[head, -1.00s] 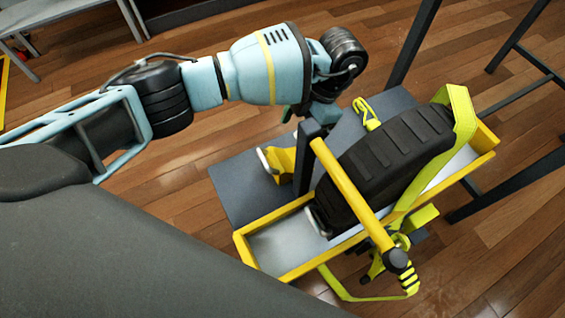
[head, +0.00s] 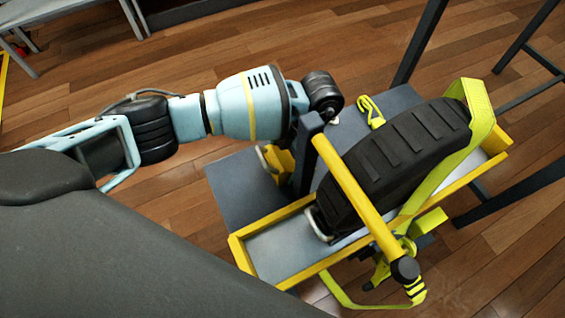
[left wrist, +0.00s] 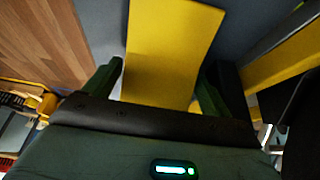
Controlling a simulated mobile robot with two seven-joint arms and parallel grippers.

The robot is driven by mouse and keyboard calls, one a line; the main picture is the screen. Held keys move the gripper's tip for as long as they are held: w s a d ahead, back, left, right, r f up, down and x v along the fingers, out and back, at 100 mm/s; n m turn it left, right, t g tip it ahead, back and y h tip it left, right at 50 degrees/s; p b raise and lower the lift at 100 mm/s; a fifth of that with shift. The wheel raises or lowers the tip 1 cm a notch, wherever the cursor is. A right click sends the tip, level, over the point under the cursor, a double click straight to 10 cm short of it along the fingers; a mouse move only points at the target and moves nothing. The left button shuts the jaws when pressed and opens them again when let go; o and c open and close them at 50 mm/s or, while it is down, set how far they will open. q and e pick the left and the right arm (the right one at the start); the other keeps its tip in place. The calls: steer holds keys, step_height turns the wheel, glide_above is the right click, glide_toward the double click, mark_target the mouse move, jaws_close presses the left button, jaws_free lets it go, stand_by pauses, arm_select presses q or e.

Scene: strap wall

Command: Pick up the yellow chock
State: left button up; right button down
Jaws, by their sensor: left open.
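The yellow chock (head: 281,160) sits on the grey platform, left of a dark post, with a pale handle-like loop on its left side. In the left wrist view the chock (left wrist: 172,45) lies between the two dark green fingers of my left gripper (left wrist: 163,88). The fingers are open, one on each side of it, and a gap shows at least on the left. In the head view my left arm and the post hide most of that gripper. My right gripper is not in view.
A black tyre (head: 395,160) stands in a yellow-edged tray (head: 275,262), with a yellow-green strap (head: 478,100) over it. The dark post (head: 308,155) stands just right of the chock.

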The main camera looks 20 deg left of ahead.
arm_select(q)
steer(key=shift+s+a+f, duration=0.1)
steer(key=shift+f, duration=0.2)
steer(key=shift+r, duration=0.1)
steer(key=c, duration=1)
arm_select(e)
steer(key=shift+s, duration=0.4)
arm_select(q)
steer(key=shift+r, duration=0.1)
